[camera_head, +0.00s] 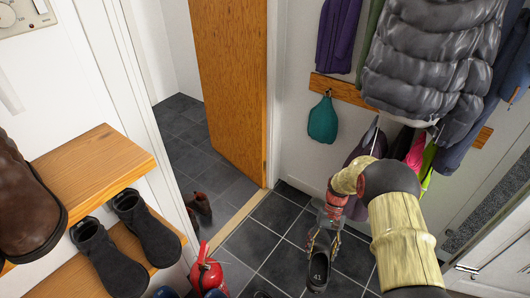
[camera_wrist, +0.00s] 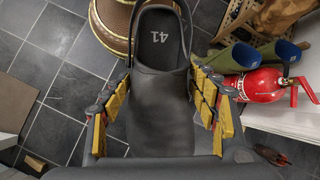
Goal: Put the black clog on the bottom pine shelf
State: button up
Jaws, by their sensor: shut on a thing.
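The black clog (camera_head: 319,272), marked 41 inside its heel, is held above the dark floor in the head view. In the wrist view the clog (camera_wrist: 160,105) has its open heel and strap toward the top of the picture. My gripper (camera_head: 324,238) is shut on it, with yellow finger pads on both sides in the wrist view (camera_wrist: 163,100). At left in the head view are an upper pine shelf (camera_head: 98,158) with a brown boot and a lower pine shelf (camera_head: 175,240) with black ankle boots. Whether another shelf lies below is hidden.
A red fire extinguisher (camera_head: 205,272) stands between the shelves and my gripper. In the wrist view, green wellies with blue tops (camera_wrist: 232,56) lie beside it. A wooden door (camera_head: 230,80) stands open, with brown shoes (camera_head: 200,207) by it. Coats (camera_head: 425,60) hang at right.

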jog(key=shift+n, duration=0.3)
jog(key=w+r, duration=0.1)
jog(key=r, duration=0.2)
jog(key=w+a+r, duration=0.1)
jog(key=w+r, duration=0.2)
jog(key=r, duration=0.2)
jog(key=shift+w+a+r, duration=0.2)
jog(key=shift+w+r, duration=0.1)
jog(key=shift+a+r, duration=0.15)
jog(key=shift+a, duration=0.05)
dwell(0.8)
